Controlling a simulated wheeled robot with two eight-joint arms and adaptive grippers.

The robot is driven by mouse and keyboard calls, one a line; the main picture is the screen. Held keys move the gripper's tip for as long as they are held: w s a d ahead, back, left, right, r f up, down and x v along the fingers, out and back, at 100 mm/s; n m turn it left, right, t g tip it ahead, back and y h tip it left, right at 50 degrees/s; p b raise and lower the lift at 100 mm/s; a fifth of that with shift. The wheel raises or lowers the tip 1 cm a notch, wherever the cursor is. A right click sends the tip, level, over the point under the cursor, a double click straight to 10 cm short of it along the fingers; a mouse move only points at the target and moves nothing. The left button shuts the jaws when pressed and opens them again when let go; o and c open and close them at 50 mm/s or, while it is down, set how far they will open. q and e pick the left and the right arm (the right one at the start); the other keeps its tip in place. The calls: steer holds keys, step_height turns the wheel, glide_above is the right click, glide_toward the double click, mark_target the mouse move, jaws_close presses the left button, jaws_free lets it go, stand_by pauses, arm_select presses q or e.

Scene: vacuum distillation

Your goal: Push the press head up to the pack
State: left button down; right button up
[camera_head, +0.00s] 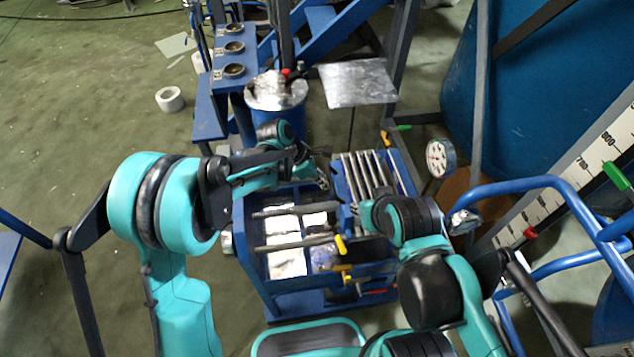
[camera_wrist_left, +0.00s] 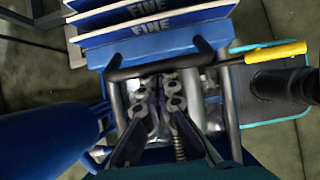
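The blue press (camera_head: 290,305) stands below me in the head view. Its pack of upright plates with pale edges (camera_head: 367,172) is at the right end; in the left wrist view, plates marked FINE (camera_wrist_left: 150,28) lie at the top. A blue block that looks like the press head (camera_wrist_left: 172,45) faces them, with a dark crossbar (camera_wrist_left: 165,67) along its near side. I see no clear gap between block and plates. My left gripper (camera_wrist_left: 157,90) points at this bar; its fingers come close together, but their grip is unclear. My right gripper's fingers are hidden beside its wrist, right of the press.
Two rails (camera_head: 293,242) cross the press's open left bay. A yellow-handled lever (camera_wrist_left: 275,52) sticks out on the right in the wrist view. A pressure gauge (camera_head: 440,157) and blue tubing (camera_head: 545,182) stand to the right. A metal-topped drum (camera_head: 277,92) stands behind the press.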

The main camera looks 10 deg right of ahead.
arm_select(q)
steer(key=shift+d, duration=1.2)
step_height(320, 180, up, 9)
steer(key=a+p, duration=0.1)
steer(key=p, duration=0.4)
steer(key=shift+a+p, duration=0.15)
steer(key=shift+p, duration=0.2)
steer(key=shift+a, duration=0.1)
